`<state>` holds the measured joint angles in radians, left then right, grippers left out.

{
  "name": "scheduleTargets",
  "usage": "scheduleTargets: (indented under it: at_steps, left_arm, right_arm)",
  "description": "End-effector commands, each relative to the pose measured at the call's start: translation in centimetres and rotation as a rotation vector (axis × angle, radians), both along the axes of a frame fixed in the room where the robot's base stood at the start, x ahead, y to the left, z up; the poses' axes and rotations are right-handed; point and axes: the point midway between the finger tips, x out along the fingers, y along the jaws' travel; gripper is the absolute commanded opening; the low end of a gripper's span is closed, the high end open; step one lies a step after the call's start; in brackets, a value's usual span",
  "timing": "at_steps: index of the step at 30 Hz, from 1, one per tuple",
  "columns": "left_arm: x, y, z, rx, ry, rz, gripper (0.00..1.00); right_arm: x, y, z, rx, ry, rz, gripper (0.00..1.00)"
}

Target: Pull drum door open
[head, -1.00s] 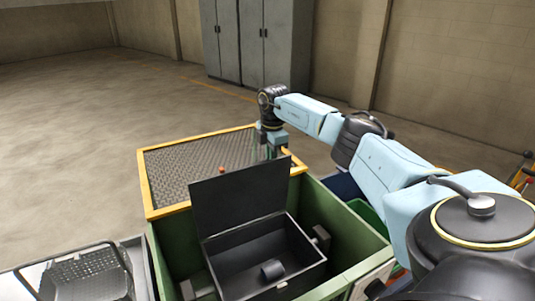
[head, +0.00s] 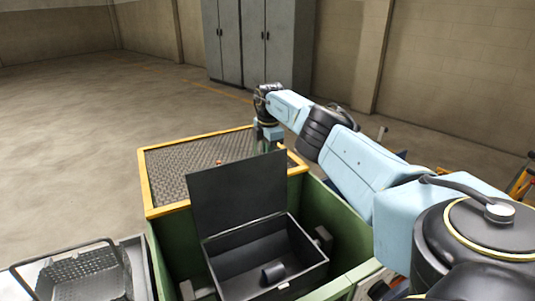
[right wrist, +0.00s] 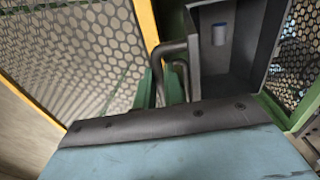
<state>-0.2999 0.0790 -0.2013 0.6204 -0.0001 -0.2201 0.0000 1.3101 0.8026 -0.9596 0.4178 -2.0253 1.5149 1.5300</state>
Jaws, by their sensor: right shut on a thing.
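The dark rectangular door (head: 240,190) stands raised at the back of an open dark box (head: 225,262) in the head view, inside a green housing. A dark bent bar handle (right wrist: 172,48) beside the box shows in the right wrist view. My right gripper (head: 267,148) is behind the door's upper right part; the door hides part of its fingers. In the right wrist view its green fingers (right wrist: 167,88) are shut around the handle bar; the exact contact is partly hidden by the gripper body. My left gripper is not in view.
A yellow-framed perforated platform (head: 152,190) lies behind the green housing (head: 170,250), with a small red knob (head: 219,162) near the door's top edge. A grey wire basket (head: 90,275) stands at the lower left. Grey cabinets (head: 255,40) stand at the back. The left floor is clear.

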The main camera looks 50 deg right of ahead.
Motion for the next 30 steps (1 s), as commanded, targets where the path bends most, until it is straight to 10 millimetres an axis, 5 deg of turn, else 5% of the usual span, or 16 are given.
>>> scheduleTargets:
  at_steps: [10, 11, 15, 24, 30]
  left_arm:
    - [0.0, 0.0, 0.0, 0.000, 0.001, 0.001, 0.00]
    - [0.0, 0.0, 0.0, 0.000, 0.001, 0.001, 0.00]
    - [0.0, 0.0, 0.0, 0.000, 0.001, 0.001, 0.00]
    - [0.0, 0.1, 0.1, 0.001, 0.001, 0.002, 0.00]
    - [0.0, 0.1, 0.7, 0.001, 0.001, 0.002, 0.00]
  right_arm:
    - [-0.2, -0.3, -0.1, -0.005, 0.004, -0.005, 0.00]
    - [-0.2, -0.3, -0.1, -0.005, 0.003, -0.005, 0.13]
    - [-0.2, -0.3, -0.1, -0.003, 0.001, -0.004, 0.32]
    - [-0.1, -0.1, 0.3, -0.002, -0.002, -0.002, 0.33]
    - [-0.2, -0.2, 3.1, -0.004, -0.004, -0.001, 0.33]
